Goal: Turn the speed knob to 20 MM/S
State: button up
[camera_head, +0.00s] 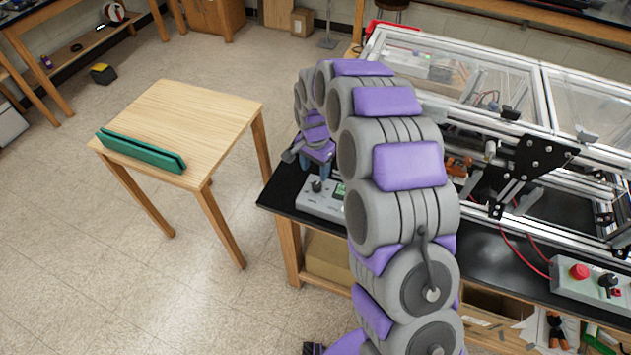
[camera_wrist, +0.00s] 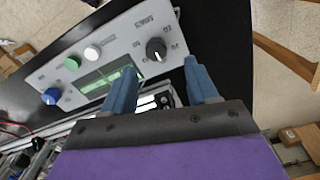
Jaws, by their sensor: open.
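A grey control box (camera_head: 310,205) lies on the black bench top; its panel (camera_wrist: 125,48) fills the upper part of the wrist view. On it are a black knob (camera_wrist: 156,50) with a pale pointer mark and small labels around it, a blue knob (camera_wrist: 51,96) at the far left, and a lit green display (camera_wrist: 100,82). The labels are too small to read surely, so I cannot tell which knob sets speed. My gripper (camera_wrist: 160,67) is open and empty, its blue fingers straddling the black knob's side in the picture. Contact is not visible.
A white button (camera_wrist: 92,53) and a green button (camera_wrist: 72,63) sit between the knobs. The aluminium frame machine (camera_head: 540,80) stands right of my arm. Another box with a red button (camera_head: 579,271) is at the right. A wooden table (camera_head: 190,110) stands left.

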aim_at(317, 184)
jog(key=f, duration=0.5)
jog(key=shift+d+f, duration=0.25)
jog(key=shift+d, duration=0.15)
jog(key=shift+d+f, duration=0.25)
jog(key=shift+f, duration=0.2)
jog(key=shift+a, duration=0.3)
jog(key=shift+a+f, duration=0.1)
jog(key=shift+a, duration=0.2)
jog(key=shift+c, duration=1.1)
jog(key=shift+d, duration=0.45)
jog(key=c, duration=0.6)
jog(key=shift+c, duration=1.2)
jog(key=shift+a, duration=0.1)
